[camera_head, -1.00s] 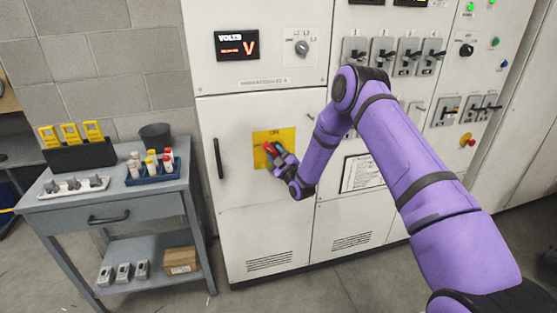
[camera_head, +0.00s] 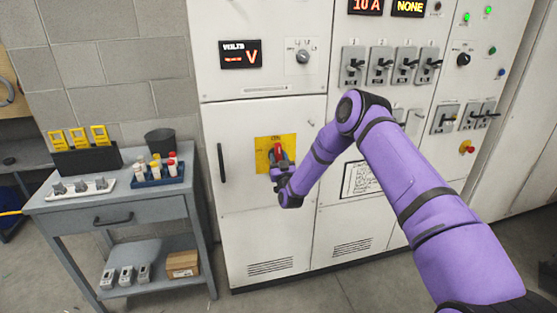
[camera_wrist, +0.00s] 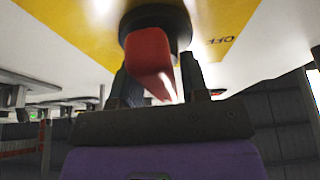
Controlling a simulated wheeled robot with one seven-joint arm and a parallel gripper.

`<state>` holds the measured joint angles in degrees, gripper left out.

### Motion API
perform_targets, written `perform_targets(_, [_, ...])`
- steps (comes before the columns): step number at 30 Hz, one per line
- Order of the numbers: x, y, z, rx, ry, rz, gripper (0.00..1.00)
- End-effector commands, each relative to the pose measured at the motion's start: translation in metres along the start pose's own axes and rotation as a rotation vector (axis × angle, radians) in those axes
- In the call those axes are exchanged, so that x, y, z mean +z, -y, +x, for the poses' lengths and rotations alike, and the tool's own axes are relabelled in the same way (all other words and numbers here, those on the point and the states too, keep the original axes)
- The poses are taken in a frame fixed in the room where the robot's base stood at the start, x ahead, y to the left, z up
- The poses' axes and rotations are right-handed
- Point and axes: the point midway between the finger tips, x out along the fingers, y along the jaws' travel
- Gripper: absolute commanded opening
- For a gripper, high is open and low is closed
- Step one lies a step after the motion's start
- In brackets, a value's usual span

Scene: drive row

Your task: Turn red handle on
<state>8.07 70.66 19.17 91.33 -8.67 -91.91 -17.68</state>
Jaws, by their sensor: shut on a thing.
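The red handle (camera_head: 278,151) is mounted on a yellow plate (camera_head: 262,148) on the white cabinet door. In the head view it now stands close to upright. My gripper (camera_head: 279,164) is at the handle, and my purple arm reaches in from the right. In the wrist view the red handle (camera_wrist: 149,62) lies between the two dark fingers of my gripper (camera_wrist: 155,82), which are shut on it. The black round hub is behind it, and the word OFF shows on the yellow plate to the right. The ON marking is hard to make out in the head view.
A grey cart (camera_head: 120,200) with vials, a bin and yellow devices stands left of the cabinet. A black door pull (camera_head: 221,162) is left of the yellow plate. Several lever switches (camera_head: 380,66) are at the upper right. Floor in front is clear.

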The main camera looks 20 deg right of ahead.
Motion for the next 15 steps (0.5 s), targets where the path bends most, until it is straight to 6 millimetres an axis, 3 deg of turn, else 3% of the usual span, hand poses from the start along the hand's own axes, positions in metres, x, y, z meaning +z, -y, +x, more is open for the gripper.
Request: perform_targets(15, [0.0007,-0.0004,-0.0005,0.015,0.002,0.035,0.0])
